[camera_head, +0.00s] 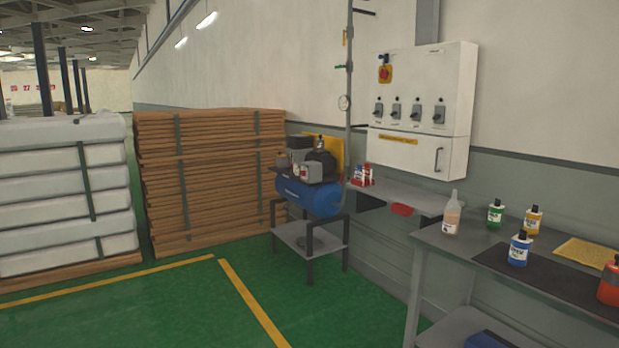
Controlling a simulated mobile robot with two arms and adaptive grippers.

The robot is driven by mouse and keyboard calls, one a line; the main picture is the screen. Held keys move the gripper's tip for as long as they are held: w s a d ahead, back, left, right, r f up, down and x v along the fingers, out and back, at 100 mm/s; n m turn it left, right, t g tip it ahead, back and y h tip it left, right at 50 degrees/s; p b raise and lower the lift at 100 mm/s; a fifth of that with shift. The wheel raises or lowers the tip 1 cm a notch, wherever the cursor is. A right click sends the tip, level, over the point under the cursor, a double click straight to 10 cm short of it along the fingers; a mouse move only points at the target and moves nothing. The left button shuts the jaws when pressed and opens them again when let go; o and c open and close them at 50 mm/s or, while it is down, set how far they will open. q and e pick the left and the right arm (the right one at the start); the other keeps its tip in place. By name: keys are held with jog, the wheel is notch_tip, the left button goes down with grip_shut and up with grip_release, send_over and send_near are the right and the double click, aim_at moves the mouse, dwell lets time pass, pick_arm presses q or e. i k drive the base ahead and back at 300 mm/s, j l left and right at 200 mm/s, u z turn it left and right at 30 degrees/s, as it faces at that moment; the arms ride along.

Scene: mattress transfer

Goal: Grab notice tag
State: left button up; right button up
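I cannot tell for certain which item is the notice tag. A small red-and-white item (361,176) stands on the left end of a grey wall shelf (410,196); it is too small to read. A red piece (401,209) shows just under the shelf's front edge. A yellow strip label (398,139) is on the white control cabinet (460,85) above. Neither of my grippers is in view, and nothing touches these items.
A blue compressor (308,195) stands on a metal stand left of the shelf. A grey workbench (425,240) at the right holds several bottles and a yellow sheet (587,252). Stacked boards (210,180) and wrapped mattresses (65,190) stand left. The green floor (180,310) in front is clear.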

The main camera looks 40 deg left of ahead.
aim_at(359, 173)
jog(key=u, duration=1.05)
